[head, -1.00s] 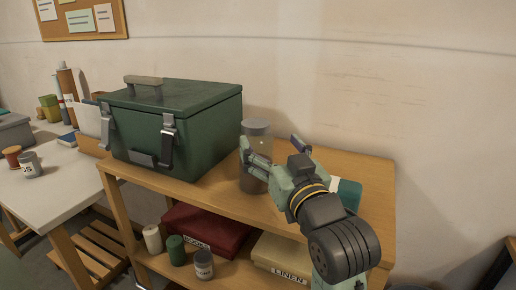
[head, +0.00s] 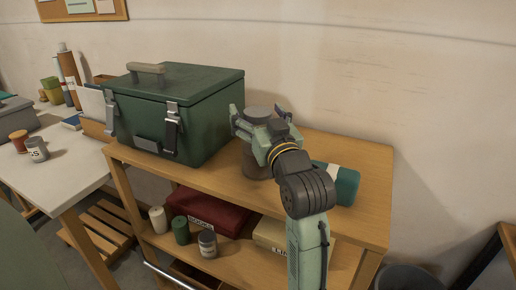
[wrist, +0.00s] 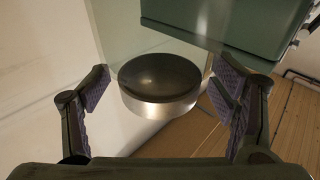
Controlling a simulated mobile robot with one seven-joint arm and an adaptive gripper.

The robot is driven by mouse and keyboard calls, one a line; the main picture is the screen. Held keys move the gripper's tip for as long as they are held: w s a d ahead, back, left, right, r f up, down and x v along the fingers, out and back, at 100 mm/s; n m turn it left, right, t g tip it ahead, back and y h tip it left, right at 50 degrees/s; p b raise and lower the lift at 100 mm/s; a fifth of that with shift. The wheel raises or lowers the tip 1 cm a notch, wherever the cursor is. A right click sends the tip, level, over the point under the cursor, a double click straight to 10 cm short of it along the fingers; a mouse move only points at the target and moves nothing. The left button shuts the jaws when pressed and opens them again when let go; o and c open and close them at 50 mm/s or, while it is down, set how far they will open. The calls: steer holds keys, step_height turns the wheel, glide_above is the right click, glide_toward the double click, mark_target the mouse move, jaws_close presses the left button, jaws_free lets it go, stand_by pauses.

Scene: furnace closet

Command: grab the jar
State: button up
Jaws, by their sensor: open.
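The jar (head: 254,164) stands upright on the wooden shelf top, just right of the green metal box. It has a round grey lid and brownish contents low in its clear body. In the wrist view its dark lid (wrist: 158,78) with a silver rim sits between the two fingers. My gripper (head: 254,118) is open at the height of the jar's upper part, with a finger to either side. In the wrist view (wrist: 162,88) gaps show between the lid and both finger pads. My gripper hides part of the jar in the head view.
The green box (head: 175,110) with a handle and latches stands close to the jar's left. The wall is behind. Books and several small containers fill the lower shelf. A white table (head: 60,180) stands left.

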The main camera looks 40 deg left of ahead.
steer(key=shift+c, duration=0.5)
jaws_close()
stand_by(0.4)
